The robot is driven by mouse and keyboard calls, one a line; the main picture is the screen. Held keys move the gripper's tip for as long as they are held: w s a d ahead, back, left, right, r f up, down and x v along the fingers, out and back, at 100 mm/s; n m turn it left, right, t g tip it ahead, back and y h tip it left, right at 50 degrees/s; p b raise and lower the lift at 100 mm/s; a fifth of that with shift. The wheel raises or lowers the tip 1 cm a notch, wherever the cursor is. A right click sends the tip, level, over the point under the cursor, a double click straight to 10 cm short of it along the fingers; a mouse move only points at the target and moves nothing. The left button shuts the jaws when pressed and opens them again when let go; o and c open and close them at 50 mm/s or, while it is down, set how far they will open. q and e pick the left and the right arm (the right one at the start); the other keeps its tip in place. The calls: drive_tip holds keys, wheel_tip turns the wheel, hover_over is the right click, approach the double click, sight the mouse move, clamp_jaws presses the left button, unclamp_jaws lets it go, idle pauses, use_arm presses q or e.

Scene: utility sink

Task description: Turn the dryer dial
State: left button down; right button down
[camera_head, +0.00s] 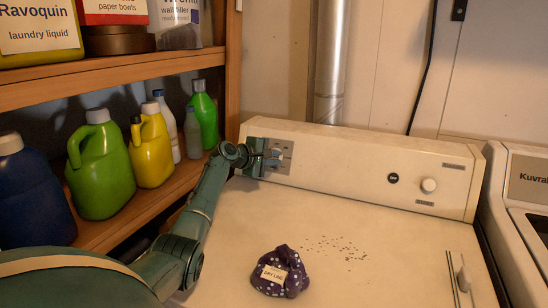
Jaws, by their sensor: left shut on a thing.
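The dryer (350,215) is a cream-white machine with a raised control panel (335,165) along its back. At the panel's left end is a grey plate (285,148) where the dial sits. My left gripper (271,158) is shut on the dial at this plate, and gripper and wrist hide most of the dial. The dial's angle cannot be read. My right gripper is not in view.
A purple dotted bag (280,272) with a label lies on the dryer top, near dark crumbs (340,247). Thin rods (459,278) lie at the right. Wooden shelves (115,80) with several bottles stand close on the left. Another white machine (525,190) stands right.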

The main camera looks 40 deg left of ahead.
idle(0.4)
use_arm(q)
drive_tip(key=c, duration=1.4)
unclamp_jaws()
drive_tip(key=v, duration=1.3)
drive_tip(key=shift+s, duration=0.1)
